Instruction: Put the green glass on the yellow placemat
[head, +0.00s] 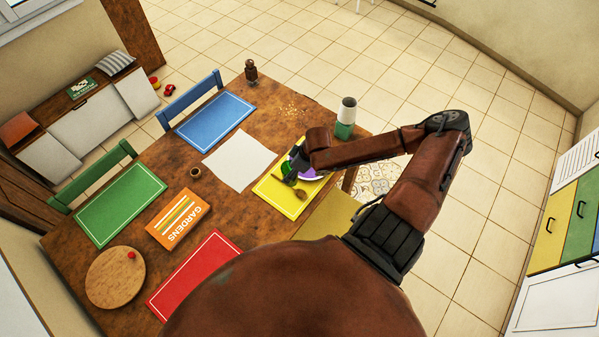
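The yellow placemat (292,207) lies on the wooden table near its right edge. My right gripper (292,172) is over the far part of this placemat. A small green thing (287,168), which may be the green glass, shows right at its fingers. I cannot tell whether the fingers are shut on it or whether it touches the mat. A purple and white item (312,175) is partly hidden behind the gripper. A small brown object (301,193) is on the mat's right side. My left gripper is not in view.
A white sheet (239,160), blue placemat (215,120), green placemat (121,204), red placemat (196,275), orange book (178,218) and round board (115,277) cover much of the table.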

